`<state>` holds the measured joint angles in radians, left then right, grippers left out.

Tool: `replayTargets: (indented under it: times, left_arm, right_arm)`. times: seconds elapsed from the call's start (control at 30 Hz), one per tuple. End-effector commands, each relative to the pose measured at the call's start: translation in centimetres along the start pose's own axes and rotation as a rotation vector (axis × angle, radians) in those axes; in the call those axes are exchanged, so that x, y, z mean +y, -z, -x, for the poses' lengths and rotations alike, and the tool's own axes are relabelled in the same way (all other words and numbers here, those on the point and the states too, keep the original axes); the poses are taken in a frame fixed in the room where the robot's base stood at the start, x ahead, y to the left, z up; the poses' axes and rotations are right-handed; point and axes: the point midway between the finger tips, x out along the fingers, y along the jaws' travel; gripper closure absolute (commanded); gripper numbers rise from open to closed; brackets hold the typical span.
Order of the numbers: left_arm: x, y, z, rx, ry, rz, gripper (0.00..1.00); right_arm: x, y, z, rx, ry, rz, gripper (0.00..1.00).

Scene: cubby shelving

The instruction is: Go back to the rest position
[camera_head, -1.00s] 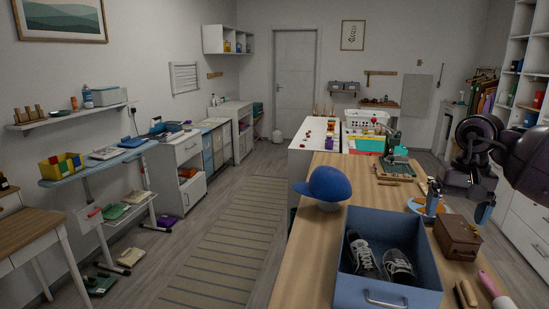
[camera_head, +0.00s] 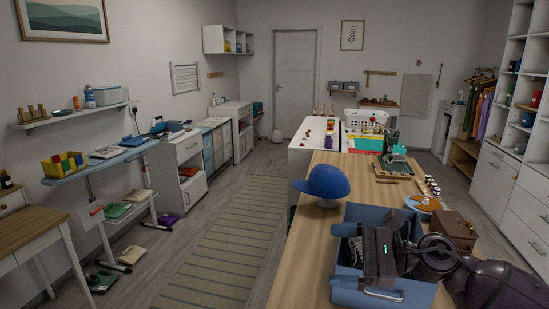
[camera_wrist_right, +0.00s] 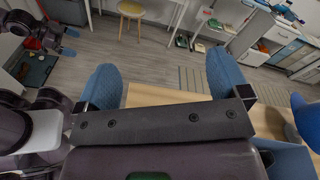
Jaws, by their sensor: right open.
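My right gripper (camera_head: 343,256) is open and empty. It reaches in from the right over the blue bin (camera_head: 372,213), with its fingers pointing left. In the right wrist view its two blue fingers (camera_wrist_right: 162,80) stand wide apart with only floor and table edge between them. The gripper and arm hide most of the bin's inside, including the dark shoes seen earlier. In the right wrist view, part of my left arm and its small blue-tipped gripper (camera_wrist_right: 69,42) show at the upper left, too small to tell the jaws. My left arm is not in the head view.
A blue cap (camera_head: 325,183) on a stand is left of the bin on the wooden table (camera_head: 300,255). A brown box (camera_head: 453,228) is close to my right arm. A sewing machine (camera_head: 392,145) stands farther back. The striped rug (camera_head: 225,240) and aisle are clear.

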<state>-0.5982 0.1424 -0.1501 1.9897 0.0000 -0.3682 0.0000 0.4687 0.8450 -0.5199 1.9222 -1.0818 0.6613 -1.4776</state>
Motion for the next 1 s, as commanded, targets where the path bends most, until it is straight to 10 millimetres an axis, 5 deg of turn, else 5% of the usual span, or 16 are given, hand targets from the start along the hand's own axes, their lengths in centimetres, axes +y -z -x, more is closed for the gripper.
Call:
replayTargets:
  times: [0.27,0.57,0.77,0.97,1.0]
  left_arm:
    - [-0.1,-0.7,0.4,-0.014,0.002,0.002,0.00]
    - [0.0,-0.3,0.2,-0.007,0.001,0.000,0.00]
    - [0.0,0.0,0.0,-0.002,0.000,0.000,0.00]
    - [0.0,0.1,-0.1,0.002,0.000,-0.001,0.00]
    - [0.0,0.1,-0.1,0.002,0.000,-0.001,0.00]
  right_arm:
    - [-0.1,-1.1,1.1,-0.348,0.437,-0.664,0.06]
    - [1.3,3.1,6.9,-0.725,0.896,-1.412,0.06]
    - [5.6,7.7,11.4,-0.990,1.223,-1.882,0.06]
    - [13.0,11.7,15.1,-1.276,1.591,-2.289,0.06]
    - [14.8,12.2,15.7,1.300,-1.627,2.294,0.06]
